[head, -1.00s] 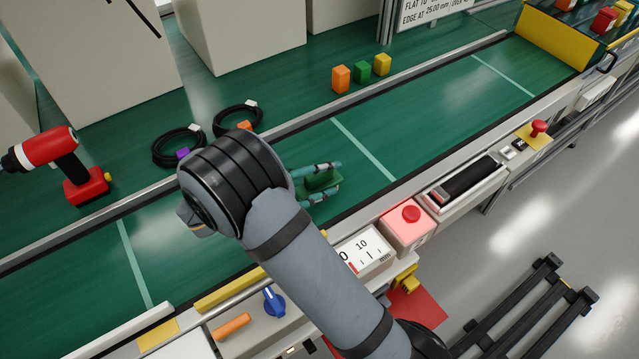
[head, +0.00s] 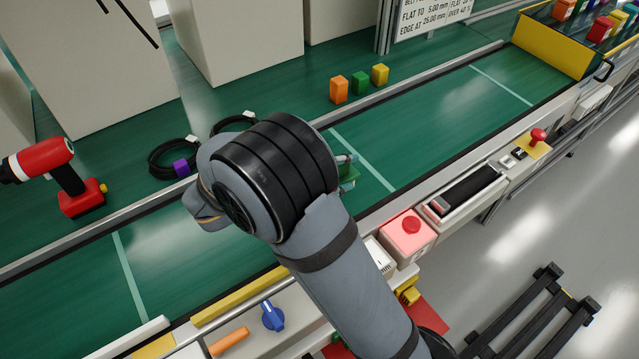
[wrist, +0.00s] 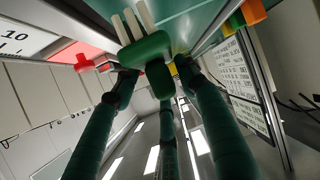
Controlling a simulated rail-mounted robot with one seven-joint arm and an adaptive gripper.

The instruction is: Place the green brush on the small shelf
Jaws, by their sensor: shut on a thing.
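The green brush (wrist: 147,50) is at the top middle of the wrist view, with several pale bristle-like prongs sticking out from it. My gripper (wrist: 158,76) has its dark green fingers closed around the brush's body. In the head view a small green part of the brush (head: 348,173) and a fingertip show just right of my arm's dark joint, over the green belt. The rest of the gripper is hidden behind my arm there. I cannot make out a small shelf in either view.
The green belt (head: 440,120) is largely clear to the right. Orange, green and yellow blocks (head: 360,83) stand behind its rail. A red button box (head: 407,237) is at the front edge.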

